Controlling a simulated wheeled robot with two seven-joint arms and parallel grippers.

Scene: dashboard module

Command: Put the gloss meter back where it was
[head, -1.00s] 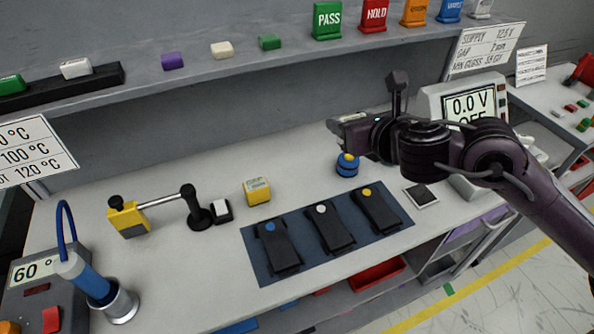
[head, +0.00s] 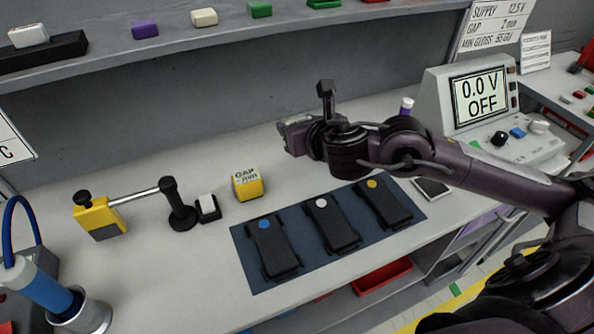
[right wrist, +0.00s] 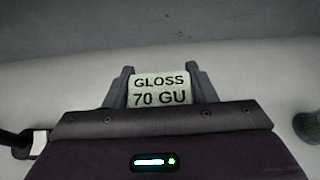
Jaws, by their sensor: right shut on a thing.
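In the right wrist view, the gloss meter (right wrist: 160,90) shows as a pale face reading "GLOSS 70 GU" between the two fingers. My right gripper (right wrist: 160,86) is shut on it. In the head view, my right gripper (head: 290,132) is above the back of the bench, behind the dark blue mat (head: 302,263) and right of the yellow gap block (head: 247,184). The gloss meter is hard to make out there. My left gripper is not in view.
Three black devices lie on the mat, including the blue-dotted one (head: 272,248). A yellow clamp tool (head: 99,217) and a small black holder with a white top (head: 208,207) stand left. A power supply (head: 482,100) reads "0.0 V OFF". Bench between gap block and wall is clear.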

